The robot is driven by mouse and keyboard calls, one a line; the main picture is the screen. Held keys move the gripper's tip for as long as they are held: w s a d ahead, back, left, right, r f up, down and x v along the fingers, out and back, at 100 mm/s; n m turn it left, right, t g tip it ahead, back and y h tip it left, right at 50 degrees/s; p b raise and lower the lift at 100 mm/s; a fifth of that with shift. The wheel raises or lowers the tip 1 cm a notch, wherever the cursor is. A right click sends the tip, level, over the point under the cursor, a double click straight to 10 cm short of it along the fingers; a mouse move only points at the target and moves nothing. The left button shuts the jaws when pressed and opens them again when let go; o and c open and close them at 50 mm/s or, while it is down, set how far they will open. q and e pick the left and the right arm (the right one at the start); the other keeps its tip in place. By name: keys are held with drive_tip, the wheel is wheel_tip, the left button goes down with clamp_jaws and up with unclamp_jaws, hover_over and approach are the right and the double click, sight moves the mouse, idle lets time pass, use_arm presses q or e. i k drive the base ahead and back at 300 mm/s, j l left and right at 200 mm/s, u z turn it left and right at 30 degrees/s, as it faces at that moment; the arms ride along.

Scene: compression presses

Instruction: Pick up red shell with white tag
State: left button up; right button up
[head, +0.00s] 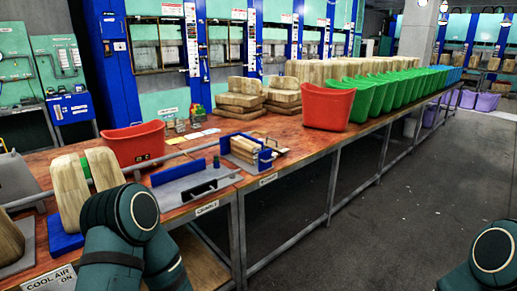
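A red shell (130,143) sits on the left part of the wooden table, behind a grey rail. A small mark shows low on its front, but I cannot tell whether it is a white tag. A second red shell (327,106) stands upright at the near end of a row of green shells, and no tag shows on it. My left arm comes in at the bottom left and my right arm at the bottom right corner. Neither gripper is in view, and nothing is seen held.
Several green shells (362,101) run back along the table. Stacked wooden blocks (240,98) stand behind. A blue-ended cradle fixture (245,150) and a grey plate fixture (190,184) occupy the near table. Wooden pieces (70,188) stand at left. The floor (400,220) at right is clear.

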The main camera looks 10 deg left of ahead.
sight(329, 109)
drive_tip(key=i+l+u, duration=0.3)
drive_tip(key=l, duration=0.3)
drive_tip(key=i+l+u, duration=0.3)
drive_tip(key=l, duration=0.35)
drive_tip(key=i+l+u, duration=0.15)
drive_tip(key=l, duration=0.2)
